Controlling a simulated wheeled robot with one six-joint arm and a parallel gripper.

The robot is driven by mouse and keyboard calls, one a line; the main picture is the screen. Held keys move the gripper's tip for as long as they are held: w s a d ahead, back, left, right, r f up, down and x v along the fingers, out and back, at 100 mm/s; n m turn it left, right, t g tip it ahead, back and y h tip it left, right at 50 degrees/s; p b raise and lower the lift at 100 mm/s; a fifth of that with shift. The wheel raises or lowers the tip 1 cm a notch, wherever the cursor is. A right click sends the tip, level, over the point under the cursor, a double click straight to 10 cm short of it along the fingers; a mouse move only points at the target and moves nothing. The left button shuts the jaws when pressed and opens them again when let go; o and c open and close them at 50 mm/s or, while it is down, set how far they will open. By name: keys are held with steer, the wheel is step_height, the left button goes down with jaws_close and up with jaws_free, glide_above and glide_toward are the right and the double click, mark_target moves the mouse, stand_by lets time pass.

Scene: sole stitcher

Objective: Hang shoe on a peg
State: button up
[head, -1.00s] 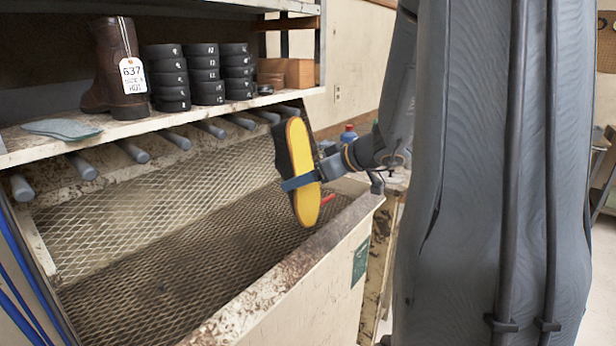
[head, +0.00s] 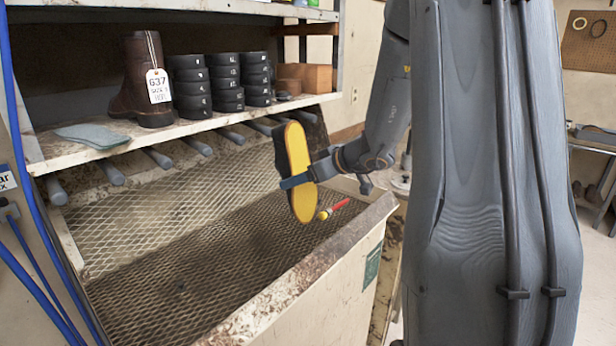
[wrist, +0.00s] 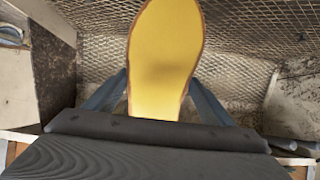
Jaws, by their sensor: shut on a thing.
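A dark shoe with a yellow sole (head: 298,160) is held upright in my gripper (head: 298,181), sole facing the head camera. The blue fingers close across its lower half. In the wrist view the yellow sole (wrist: 165,60) fills the middle, between my two fingers (wrist: 155,95). A row of grey pegs (head: 157,157) sticks out under the shelf. The shoe is near the right end of the row, in front of it, and hides part of it. I cannot tell whether the shoe touches a peg.
Above the pegs, a shelf (head: 110,150) holds a brown boot with a tag (head: 145,80), stacked black discs (head: 225,80), a grey insole (head: 92,135) and wooden blocks (head: 305,76). Below is a mesh-lined bin (head: 190,260) with a rusty front rim (head: 290,283). A red-and-yellow tool (head: 333,209) lies inside it.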

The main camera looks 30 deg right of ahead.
steer(key=shift+w+a+b, duration=0.3)
steer(key=shift+w+b, duration=0.4)
steer(key=shift+w, duration=0.1)
steer(key=shift+w+a+b, duration=0.3)
steer(key=shift+w+b, duration=0.35)
steer(key=shift+w, duration=0.15)
steer(key=shift+w+a+b, duration=0.3)
steer(key=shift+w+b, duration=0.35)
steer(key=shift+w, duration=0.1)
steer(key=c, duration=0.6)
steer(key=shift+o, duration=0.2)
steer(key=shift+w+a+b, duration=0.35)
steer(key=shift+w+b, duration=0.25)
steer(key=shift+w, duration=0.1)
steer(key=o, duration=1.9)
steer(key=shift+w, duration=0.1)
